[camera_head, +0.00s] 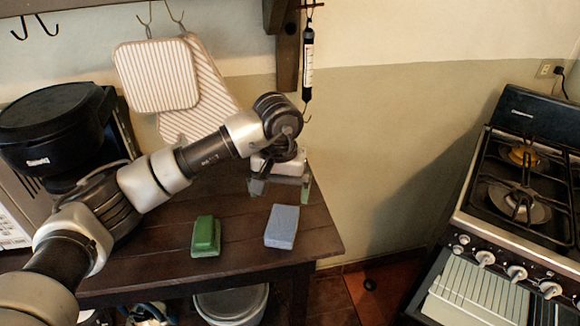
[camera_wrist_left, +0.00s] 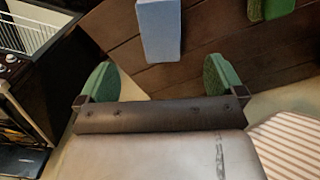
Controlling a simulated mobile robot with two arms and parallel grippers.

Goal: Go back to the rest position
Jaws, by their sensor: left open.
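My left arm reaches in from the left in the head view, and its gripper (camera_head: 281,186) hangs over the back right part of the dark wooden table (camera_head: 160,240). In the left wrist view the two green-padded fingers of this gripper (camera_wrist_left: 162,76) stand wide apart with nothing between them. A blue-grey block (camera_head: 282,227) lies on the table in front of the gripper, apart from it; it also shows in the wrist view (camera_wrist_left: 159,28). A green block (camera_head: 206,236) lies to its left. My right gripper is not in view.
A black pot (camera_head: 50,125) stands at the left behind my arm. Striped pot holders (camera_head: 157,76) and a hanging scale (camera_head: 308,62) are on the wall close behind the arm. A stove (camera_head: 510,200) stands at the right, with open floor between it and the table.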

